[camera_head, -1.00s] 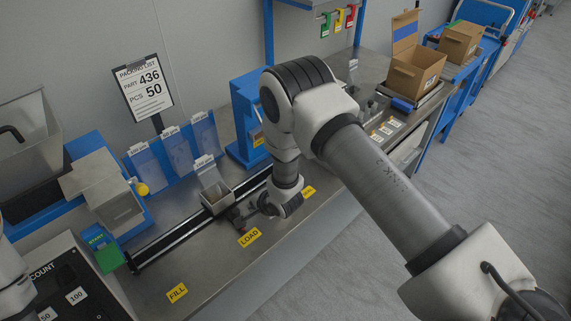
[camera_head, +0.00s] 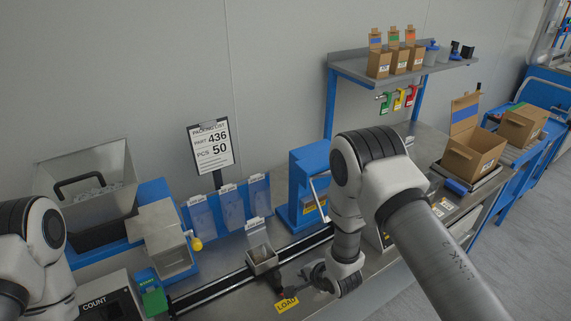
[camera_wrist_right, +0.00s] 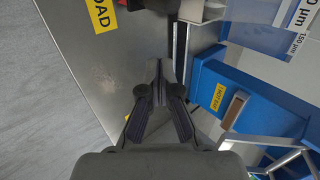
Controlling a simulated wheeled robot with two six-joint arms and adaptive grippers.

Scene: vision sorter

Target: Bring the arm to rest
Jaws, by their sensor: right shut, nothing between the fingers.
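My right arm (camera_head: 440,250) reaches in from the lower right over the bench. My right gripper (camera_head: 285,281) points left, low over the bench near the yellow LOAD label (camera_head: 287,304) and in front of the small metal bin on the rail (camera_head: 262,258). In the right wrist view, the right gripper (camera_wrist_right: 159,80) has its fingers together with nothing between them. The LOAD label (camera_wrist_right: 101,14) lies up and left of the fingertips there. Part of my left arm (camera_head: 38,250) shows at the left edge; its gripper is out of the picture.
A blue press-like stand (camera_head: 303,185) is close behind my right arm. A black rail (camera_head: 215,287) runs along the bench. A packing list sign (camera_head: 211,147), a hopper (camera_head: 100,165) and a COUNT panel (camera_head: 108,306) stand left. An open carton (camera_head: 473,158) stands right.

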